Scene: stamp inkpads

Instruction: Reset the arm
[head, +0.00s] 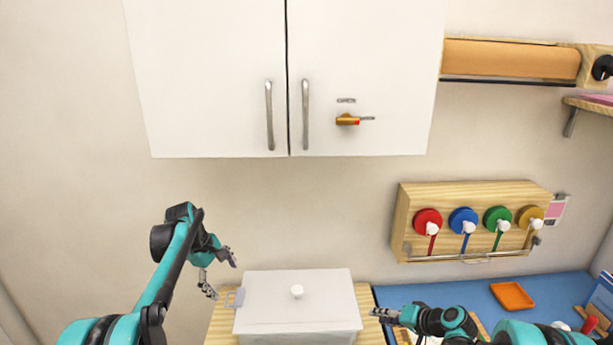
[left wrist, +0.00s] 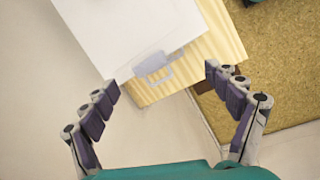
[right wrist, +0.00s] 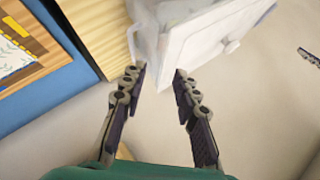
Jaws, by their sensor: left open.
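My left gripper (head: 224,278) is raised at the left of a closed white box (head: 290,310). Its fingers are spread wide and empty in the left wrist view (left wrist: 162,80). Beyond them is the box's grey side handle (left wrist: 153,66), with a visible gap and no clear contact. My right gripper (head: 384,315) is low at the right of the box in the head view. In the right wrist view (right wrist: 157,80) its fingers are apart with nothing between them, and a white box with a small knob (right wrist: 231,46) lies beyond the tips.
A white cabinet (head: 210,80) with two shut doors hangs above. A wooden rack (head: 405,215) with red, blue, green and yellow round pads is on the wall at right. A blue mat (head: 460,294) with an orange tray (head: 512,296) lies below. The wall between cabinet and box is clear.

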